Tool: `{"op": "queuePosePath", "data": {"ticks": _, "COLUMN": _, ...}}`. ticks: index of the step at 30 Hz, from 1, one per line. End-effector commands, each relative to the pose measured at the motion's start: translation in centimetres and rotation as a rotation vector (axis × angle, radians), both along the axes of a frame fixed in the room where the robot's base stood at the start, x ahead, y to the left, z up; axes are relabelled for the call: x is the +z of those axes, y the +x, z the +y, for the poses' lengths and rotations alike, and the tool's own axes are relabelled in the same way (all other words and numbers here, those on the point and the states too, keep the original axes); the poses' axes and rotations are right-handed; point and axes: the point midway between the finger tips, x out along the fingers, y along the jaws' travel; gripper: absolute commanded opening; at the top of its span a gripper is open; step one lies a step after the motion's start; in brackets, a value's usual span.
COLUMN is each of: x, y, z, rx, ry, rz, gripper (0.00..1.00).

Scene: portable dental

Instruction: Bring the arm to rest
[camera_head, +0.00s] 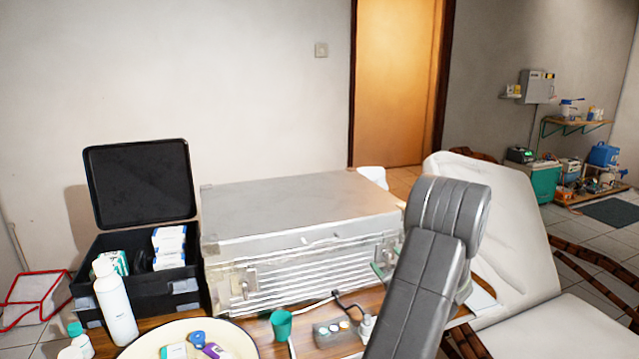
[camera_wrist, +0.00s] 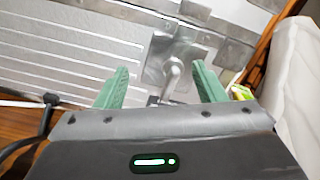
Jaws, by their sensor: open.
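My gripper (camera_wrist: 160,90) shows in the wrist view with its two green fingers apart and nothing between them. Behind the fingers is the metal case (camera_wrist: 60,45) with its ribbed front and a latch. I cannot tell how far the fingertips are from it. In the head view my grey arm (camera_head: 430,260) rises at the right of the table, in front of the case's right end.
The silver case (camera_head: 300,205) stands on the wooden table. Left of it are an open black box (camera_head: 135,270), a white bottle (camera_head: 115,305) and a cream bowl (camera_head: 140,345) with small items. A green cup (camera_head: 281,325) stands in front. A white reclining chair (camera_head: 500,230) is at right.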

Motion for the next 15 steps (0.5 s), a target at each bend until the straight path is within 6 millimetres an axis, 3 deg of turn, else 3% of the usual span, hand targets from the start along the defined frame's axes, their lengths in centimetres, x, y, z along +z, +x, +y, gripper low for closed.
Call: {"op": "queuePosePath", "data": {"ticks": 15, "x": 0.82, "y": -0.01, "z": -0.04, "rx": -0.001, "ry": 0.221, "rz": 0.082, "gripper": 0.64}}
